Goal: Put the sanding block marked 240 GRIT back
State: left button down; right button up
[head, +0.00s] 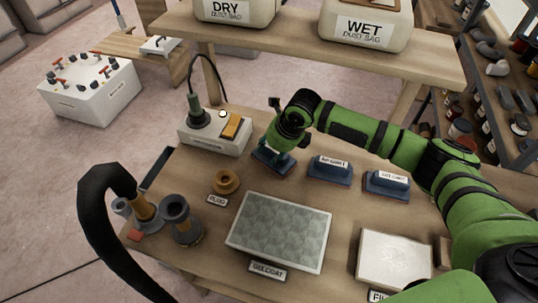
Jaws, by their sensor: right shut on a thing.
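My right gripper (280,148) is shut on a dark blue sanding block (268,163) at the left end of a row of blocks. The gripper covers its top, so its marking is hidden. The block is at or just above the wooden table; I cannot tell if it touches. Two similar blue blocks with white labels sit to its right, a middle block (330,172) and a right block (386,189). Their labels end in what looks like GRIT, but the numbers are too small to read surely. My left gripper is not in view.
A white box with a green plug and cable (214,137) stands left of the held block. An orange ring (226,182), a grey-green panel (279,232) and a white tray (394,259) lie nearer. A shelf with dust bags (365,27) overhangs the back. A black hose (92,215) arches at left.

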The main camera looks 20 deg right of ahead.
jog(key=shift+r, duration=0.15)
jog(key=shift+d+f, duration=0.25)
jog(key=shift+d, duration=0.2)
jog(key=o, duration=1)
jog(key=shift+o, duration=0.6)
jog(key=shift+a, duration=0.15)
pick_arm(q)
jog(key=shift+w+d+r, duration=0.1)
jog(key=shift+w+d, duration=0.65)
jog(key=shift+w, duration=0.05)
pick_arm(e)
jog(key=shift+r, duration=0.2)
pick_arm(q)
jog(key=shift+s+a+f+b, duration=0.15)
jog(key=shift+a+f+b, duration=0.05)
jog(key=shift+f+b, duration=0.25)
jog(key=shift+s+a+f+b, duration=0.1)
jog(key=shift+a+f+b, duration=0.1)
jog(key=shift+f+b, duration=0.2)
pick_arm(e)
jog(key=v, duration=1.2)
